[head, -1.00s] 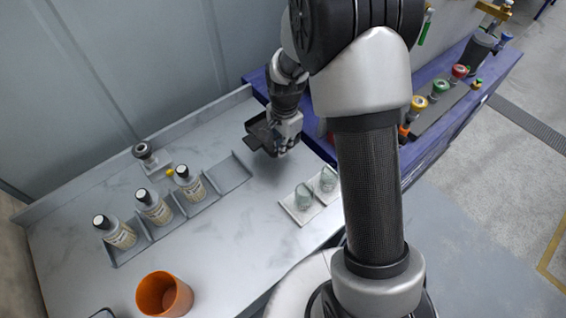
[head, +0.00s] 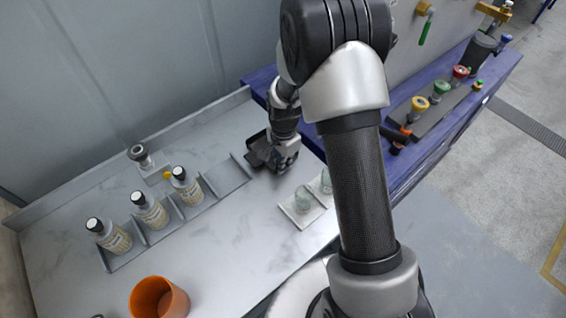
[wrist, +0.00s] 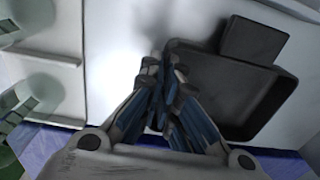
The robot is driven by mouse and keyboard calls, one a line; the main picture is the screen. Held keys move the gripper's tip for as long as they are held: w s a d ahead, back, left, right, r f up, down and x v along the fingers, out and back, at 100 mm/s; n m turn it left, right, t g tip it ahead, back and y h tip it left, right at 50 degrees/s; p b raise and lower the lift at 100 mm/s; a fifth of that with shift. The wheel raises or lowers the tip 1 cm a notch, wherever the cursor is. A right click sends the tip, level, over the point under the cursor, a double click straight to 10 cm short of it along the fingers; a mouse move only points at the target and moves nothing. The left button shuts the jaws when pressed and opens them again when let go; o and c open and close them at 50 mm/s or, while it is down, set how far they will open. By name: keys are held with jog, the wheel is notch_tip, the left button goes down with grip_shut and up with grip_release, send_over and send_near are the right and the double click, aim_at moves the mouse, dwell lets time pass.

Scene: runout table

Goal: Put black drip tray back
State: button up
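The black drip tray (head: 256,151) is at the back right of the pale worktop, right of the grey bottle rack. In the wrist view the tray (wrist: 225,88) is a shallow dark box with a flat tab (wrist: 253,40) on its far side. My gripper (head: 272,160) is at the tray's near right side. In the wrist view my fingertips (wrist: 165,72) are close together at the tray's left wall and appear shut on it. The fingers hide part of that wall. I cannot tell whether the tray touches the worktop.
The grey rack (head: 228,177) holds several bottles, with its right slot empty. An orange cup (head: 160,299) stands in front. A blue bench (head: 440,115) adjoins at the right. The middle worktop is clear.

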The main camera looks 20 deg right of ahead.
jog(key=o, duration=0.5)
jog(key=shift+r, duration=0.1)
jog(key=s+r+n+t+p, duration=0.1)
jog(key=s+r+n+p, duration=0.25)
jog(key=r, duration=1.85)
jog(key=s+r+n+t, duration=0.1)
jog(key=s+r+n, duration=0.2)
jog(key=s, duration=0.4)
jog(key=s+a+r+n+t, duration=0.1)
jog(key=s+r+n, duration=0.2)
jog(key=s, duration=0.4)
jog(key=s+r+n+t, duration=0.1)
jog(key=s+r+n, duration=0.3)
jog(key=s, duration=0.3)
jog(key=shift+s+a+r, duration=0.15)
jog(key=shift+a+r, duration=0.1)
jog(key=shift+r, duration=0.35)
